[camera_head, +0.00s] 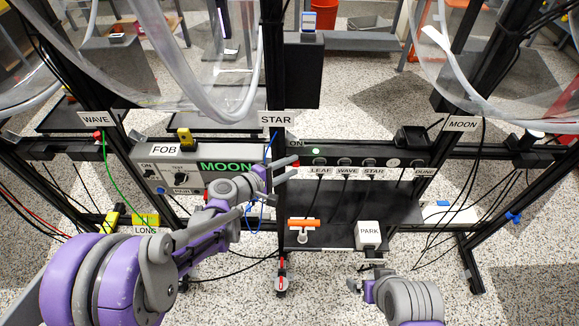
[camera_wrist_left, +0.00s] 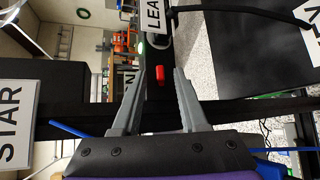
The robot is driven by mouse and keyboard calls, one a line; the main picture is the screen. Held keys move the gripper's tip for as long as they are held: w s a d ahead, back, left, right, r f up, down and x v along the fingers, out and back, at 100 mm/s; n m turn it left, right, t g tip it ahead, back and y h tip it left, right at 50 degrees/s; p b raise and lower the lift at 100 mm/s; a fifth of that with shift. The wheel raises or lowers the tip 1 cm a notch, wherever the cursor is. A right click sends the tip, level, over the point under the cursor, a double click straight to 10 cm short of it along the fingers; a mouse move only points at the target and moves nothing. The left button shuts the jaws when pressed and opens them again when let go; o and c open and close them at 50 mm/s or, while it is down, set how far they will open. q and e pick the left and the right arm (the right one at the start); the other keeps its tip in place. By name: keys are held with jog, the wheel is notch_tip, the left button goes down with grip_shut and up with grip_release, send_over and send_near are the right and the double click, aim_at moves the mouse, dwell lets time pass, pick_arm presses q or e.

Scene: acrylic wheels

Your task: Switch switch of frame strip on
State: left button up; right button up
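The black frame strip (camera_head: 350,154) runs across the frame right of the STAR label, with an ON label (camera_head: 296,143) and a green light (camera_head: 316,151) at its left end. Its small red switch (camera_wrist_left: 160,76) shows in the left wrist view, in the gap between my fingers; its position, on or off, cannot be told. My left gripper (camera_head: 297,165) is open and empty at the strip's left end, pointing at it, and mostly hides the switch in the head view. Contact cannot be told. My right gripper (camera_head: 365,284) is low, below the PARK box; its opening is unclear.
Plugs labelled LEAF, WAVE and STAR (camera_head: 372,171) sit along the strip, with cables hanging. A grey FOB box (camera_head: 212,155) stands left. A black shelf (camera_head: 335,235) below holds an orange-handled valve (camera_head: 304,226) and the white PARK box (camera_head: 369,236). Clear curved tubes hang above.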

pick_arm(q)
jog(key=shift+s+a, duration=0.1)
jog(key=p+v, duration=0.1)
jog(key=v, duration=0.9)
jog(key=shift+s+a, duration=0.2)
pick_arm(e)
jog(key=shift+r, duration=0.65)
pick_arm(q)
jog(key=shift+r, duration=0.1)
jog(key=s+a+f+m+g+y, duration=0.1)
jog(key=s+a+m+g+y, duration=0.2)
jog(key=s, duration=0.5)
jog(key=s+a+f+m+y, duration=0.1)
jog(key=s+a+m+y, duration=0.3)
jog(key=s, duration=0.4)
jog(key=s+a+f+m+g+y, duration=0.2)
jog(key=s+m+y, duration=0.25)
jog(key=s, duration=0.45)
jog(key=w+r+p, duration=0.3)
jog(key=r+p, duration=1.1)
jog(key=r, duration=0.2)
jog(key=shift+h, duration=0.35)
pick_arm(e)
notch_tip(320, 180, up, 16)
jog(key=w, duration=0.2)
jog(key=shift+f+t, duration=0.25)
jog(key=shift+t, duration=0.15)
